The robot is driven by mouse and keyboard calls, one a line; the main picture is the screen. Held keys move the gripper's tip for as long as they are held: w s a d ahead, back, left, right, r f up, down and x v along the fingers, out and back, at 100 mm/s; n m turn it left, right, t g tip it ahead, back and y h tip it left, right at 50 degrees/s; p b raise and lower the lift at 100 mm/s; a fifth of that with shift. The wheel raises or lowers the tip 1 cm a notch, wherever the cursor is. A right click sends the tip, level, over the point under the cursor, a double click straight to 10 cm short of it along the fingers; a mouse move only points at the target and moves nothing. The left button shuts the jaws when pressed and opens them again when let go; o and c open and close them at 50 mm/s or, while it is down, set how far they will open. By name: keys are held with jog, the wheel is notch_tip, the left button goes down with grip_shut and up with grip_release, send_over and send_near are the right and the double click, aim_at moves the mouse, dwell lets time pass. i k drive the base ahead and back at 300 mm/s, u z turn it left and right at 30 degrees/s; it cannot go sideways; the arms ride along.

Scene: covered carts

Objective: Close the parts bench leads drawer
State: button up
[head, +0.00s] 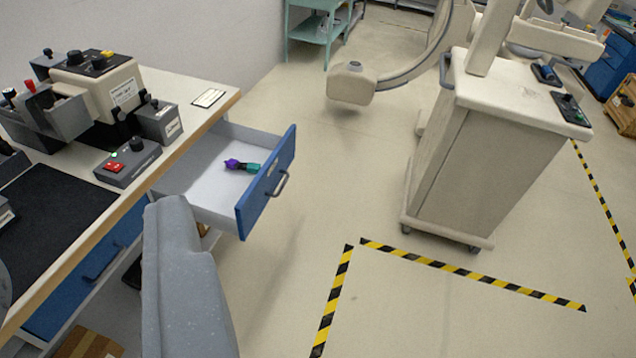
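The open drawer (208,203) juts out from the bench on the left, with a blue front panel (268,180) and a grey bar handle (281,184). Inside its pale tray lies a small purple and teal item (241,165). My gripper (172,212) shows as a grey shape rising from the lower left. In the picture it overlaps the drawer's near left corner; I cannot tell whether it touches. Its separate fingers cannot be made out, and nothing is seen held in it.
The bench top (209,111) carries several control boxes and a black mat (50,215). A second blue drawer front (85,270) is flush below the mat. A beige cart (473,160) stands at right. Floor before the drawer is clear, with striped tape (470,275).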

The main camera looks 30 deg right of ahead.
aim_at(220, 197)
jog(key=z, duration=0.45)
jog(key=i, duration=1)
jog(key=u, duration=0.05)
jog(key=k, duration=1.1)
jog(key=z, duration=0.45)
jog(key=i, duration=1.4)
jog(key=u, duration=0.1)
